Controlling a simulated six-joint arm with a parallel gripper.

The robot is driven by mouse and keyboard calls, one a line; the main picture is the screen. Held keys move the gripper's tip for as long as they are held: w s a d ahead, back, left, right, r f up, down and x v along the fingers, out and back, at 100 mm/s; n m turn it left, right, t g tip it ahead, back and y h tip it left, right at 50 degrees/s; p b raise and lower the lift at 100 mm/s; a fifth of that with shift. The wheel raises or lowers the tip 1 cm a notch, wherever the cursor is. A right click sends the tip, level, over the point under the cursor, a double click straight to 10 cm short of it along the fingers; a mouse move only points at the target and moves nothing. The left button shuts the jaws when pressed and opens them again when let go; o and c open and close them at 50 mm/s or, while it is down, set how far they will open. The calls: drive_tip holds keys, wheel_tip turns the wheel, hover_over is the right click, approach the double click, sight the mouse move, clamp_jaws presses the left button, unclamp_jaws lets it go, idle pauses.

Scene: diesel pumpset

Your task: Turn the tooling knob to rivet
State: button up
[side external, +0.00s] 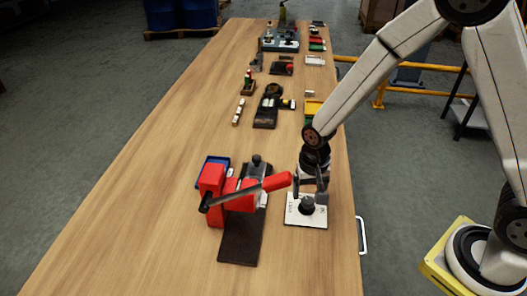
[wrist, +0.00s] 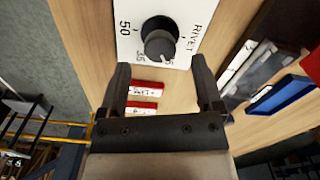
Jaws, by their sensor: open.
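The tooling knob (side external: 306,206) is a round black dial on a white square plate (side external: 291,218) near the table's right edge. In the wrist view the knob (wrist: 159,40) shows at the top, with 50 at its left, 35 below left and RIVET at its right on the plate (wrist: 187,14). Another mark at lower right is partly hidden. I cannot tell clearly which mark the knob points to. My gripper (side external: 310,188) is above the plate, fingers pointing down. In the wrist view its two fingers (wrist: 161,72) are apart with nothing between them, and the knob appears beyond their tips.
A red press with a lever (side external: 240,193) stands on a dark base just left of the plate, its red handle close to my gripper. A blue tray (side external: 214,168) sits behind it. Two red-and-white blocks (wrist: 146,88) show between my fingers. Several other items line the table farther back.

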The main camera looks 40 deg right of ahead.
sight(307, 205)
drive_tip(key=shift+f, duration=1.4)
clamp_jaws()
